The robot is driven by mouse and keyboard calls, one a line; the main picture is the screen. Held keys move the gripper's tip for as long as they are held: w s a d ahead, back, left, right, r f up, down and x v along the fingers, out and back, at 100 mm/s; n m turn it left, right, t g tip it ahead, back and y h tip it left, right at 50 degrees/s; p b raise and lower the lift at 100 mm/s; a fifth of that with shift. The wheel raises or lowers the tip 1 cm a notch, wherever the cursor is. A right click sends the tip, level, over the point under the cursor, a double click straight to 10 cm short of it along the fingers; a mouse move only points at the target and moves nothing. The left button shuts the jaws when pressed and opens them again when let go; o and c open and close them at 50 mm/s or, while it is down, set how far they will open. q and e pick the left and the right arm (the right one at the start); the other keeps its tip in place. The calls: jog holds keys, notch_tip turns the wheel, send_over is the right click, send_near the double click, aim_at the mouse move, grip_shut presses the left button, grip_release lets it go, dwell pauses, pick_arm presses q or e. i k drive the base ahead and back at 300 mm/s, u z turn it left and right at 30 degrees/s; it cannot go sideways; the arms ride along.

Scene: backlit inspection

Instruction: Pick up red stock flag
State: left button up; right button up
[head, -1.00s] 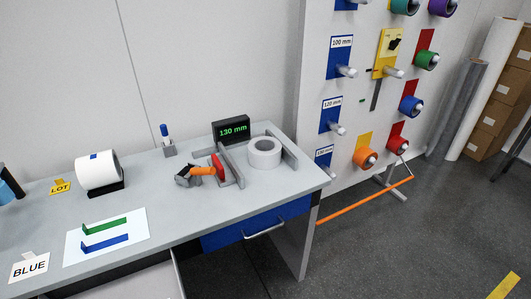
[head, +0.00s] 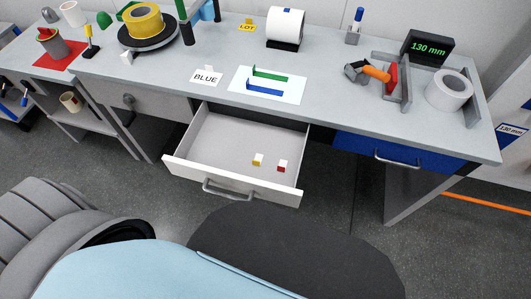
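A small flag with a red base and white top (head: 282,166), which looks like the red stock flag, stands in an open drawer in the head view. A similar flag with a yellow base and white top (head: 258,160) stands just to its left, apart from it. The pale grey drawer (head: 215,185) is pulled out from under the bench and is otherwise bare inside. Neither of my grippers shows in the head view.
The bench (head: 330,65) above the drawer holds a BLUE card (head: 206,77), a white sheet with green and blue strips (head: 240,88), and a white roll (head: 285,25). A blue drawer (head: 395,153) is shut at the right. A dark rounded shape fills the lower middle.

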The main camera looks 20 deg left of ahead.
aim_at(281, 168)
jog(key=u, duration=0.5)
jog(key=k, duration=0.5)
jog(key=z, duration=1.75)
jog(key=i, duration=2)
jog(key=u, duration=2.6)
